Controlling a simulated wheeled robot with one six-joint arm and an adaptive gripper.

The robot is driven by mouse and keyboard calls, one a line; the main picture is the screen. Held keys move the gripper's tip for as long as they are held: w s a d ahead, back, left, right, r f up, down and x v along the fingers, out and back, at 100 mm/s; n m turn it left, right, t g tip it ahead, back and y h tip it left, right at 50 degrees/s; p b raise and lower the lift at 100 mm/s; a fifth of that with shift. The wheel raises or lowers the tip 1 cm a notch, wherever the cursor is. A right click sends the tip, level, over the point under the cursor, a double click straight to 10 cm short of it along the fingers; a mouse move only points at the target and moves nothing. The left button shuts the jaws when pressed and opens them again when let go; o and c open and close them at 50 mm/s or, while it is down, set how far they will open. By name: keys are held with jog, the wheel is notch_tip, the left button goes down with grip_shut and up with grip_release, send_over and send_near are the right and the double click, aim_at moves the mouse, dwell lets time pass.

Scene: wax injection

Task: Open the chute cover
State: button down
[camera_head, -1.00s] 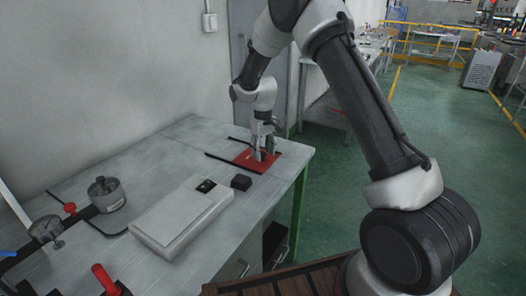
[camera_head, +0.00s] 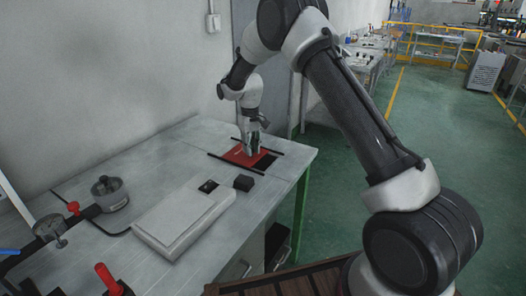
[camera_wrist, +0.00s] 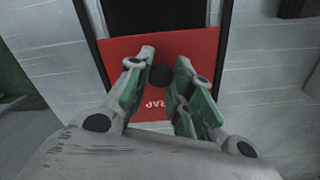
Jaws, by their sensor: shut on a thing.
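The chute cover (camera_head: 236,153) is a red plate between two black rails on the far right part of the table. In the wrist view the cover (camera_wrist: 203,48) shows part of a white label ending in "RAP". A dark round knob (camera_wrist: 161,76) stands on it. My gripper (camera_head: 251,152) is down over the cover and shut on the knob; its green-lined fingers (camera_wrist: 163,68) are either side of it. A dark chute opening (camera_head: 265,161) shows beside the right edge of the cover, and at the top of the wrist view (camera_wrist: 163,17).
A small black block (camera_head: 243,183) and a pale flat device (camera_head: 181,221) lie nearer on the table. The wall runs behind the table.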

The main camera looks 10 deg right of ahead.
aim_at(240, 152)
jog(key=w+a, duration=0.4)
jog(key=c, duration=1.2)
grip_release()
jog(key=shift+r, duration=0.1)
notch_tip(240, 152, up, 12)
